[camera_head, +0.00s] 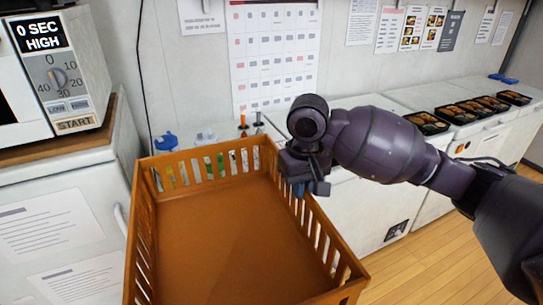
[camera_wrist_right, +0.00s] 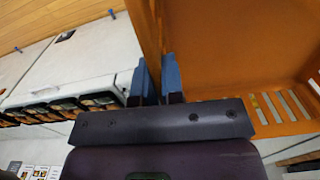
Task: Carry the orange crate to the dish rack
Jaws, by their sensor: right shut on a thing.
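The orange crate (camera_head: 235,235) fills the lower middle of the head view. It has slatted walls and a bare, empty floor. My right gripper (camera_head: 309,187) is at the crate's right wall, near its far corner. In the wrist view the blue fingers of my right gripper (camera_wrist_right: 157,82) straddle the wall of the crate (camera_wrist_right: 225,45) and are shut on it. My left gripper is out of view. I cannot make out a dish rack in either view.
A microwave (camera_head: 50,75) stands on a white cabinet (camera_head: 60,225) at the left. Several black bento trays (camera_head: 457,114) line the white counter (camera_head: 385,98) at the right. Small items, including a blue one (camera_head: 166,142), sit behind the crate. Wooden floor (camera_head: 425,255) is clear at the right.

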